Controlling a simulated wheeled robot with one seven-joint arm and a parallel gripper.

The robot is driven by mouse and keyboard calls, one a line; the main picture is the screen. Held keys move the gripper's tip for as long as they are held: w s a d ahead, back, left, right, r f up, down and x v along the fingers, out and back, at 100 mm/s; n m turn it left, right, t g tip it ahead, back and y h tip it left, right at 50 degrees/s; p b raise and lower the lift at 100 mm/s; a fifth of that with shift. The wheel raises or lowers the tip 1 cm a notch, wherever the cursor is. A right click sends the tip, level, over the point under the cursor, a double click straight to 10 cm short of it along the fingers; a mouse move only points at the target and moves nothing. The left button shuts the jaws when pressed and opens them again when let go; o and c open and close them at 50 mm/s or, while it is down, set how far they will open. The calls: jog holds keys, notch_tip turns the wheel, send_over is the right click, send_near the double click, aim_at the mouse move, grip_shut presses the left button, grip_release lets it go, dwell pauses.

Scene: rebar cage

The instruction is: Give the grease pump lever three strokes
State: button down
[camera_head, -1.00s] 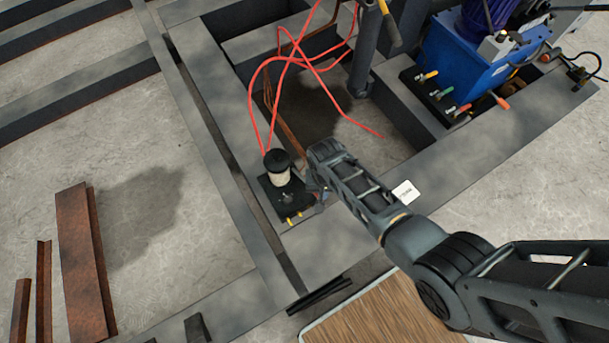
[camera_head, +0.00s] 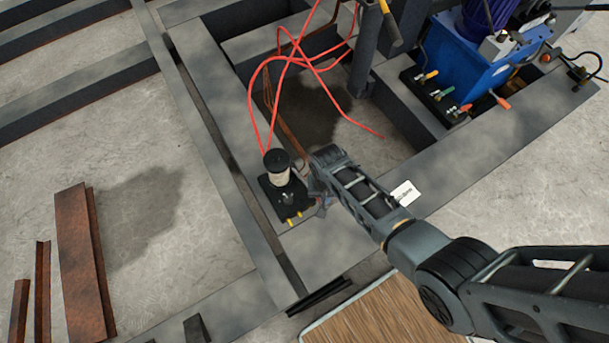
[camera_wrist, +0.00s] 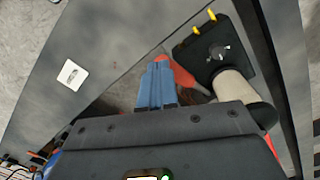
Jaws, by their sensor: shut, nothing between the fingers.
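The grease pump stands on the frame beam left of my gripper (camera_head: 320,199). It has a black base plate (camera_head: 291,208) with yellow fittings and a pale reservoir with a black cap (camera_head: 277,159). In the wrist view its plate (camera_wrist: 207,62) and reservoir (camera_wrist: 237,88) are at upper right. My gripper's blue fingers (camera_wrist: 160,62) are together and empty, beside the pump. A red part (camera_wrist: 185,75), possibly the lever's grip, shows just right of the fingertips, partly hidden by them. I cannot tell if they touch it. The lever is not clear in the head view.
Red hoses (camera_head: 290,60) loop up from the pump across the frame opening. A blue power unit (camera_head: 470,60) with coloured valve handles stands at upper right. A white label (camera_head: 405,193) lies on the beam beside my arm. Rusty steel profiles (camera_head: 80,255) lie on the floor at left.

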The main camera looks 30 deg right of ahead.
jog(key=shift+s+f, duration=0.25)
jog(key=shift+f, duration=0.3)
jog(key=shift+s+f+b, duration=0.35)
jog(key=shift+f+b, duration=0.1)
jog(key=shift+s+f+b, duration=0.35)
jog(key=shift+f, duration=0.3)
jog(key=shift+s+f+b, duration=0.3)
jog(key=shift+f+b, duration=0.1)
jog(key=shift+f, duration=0.25)
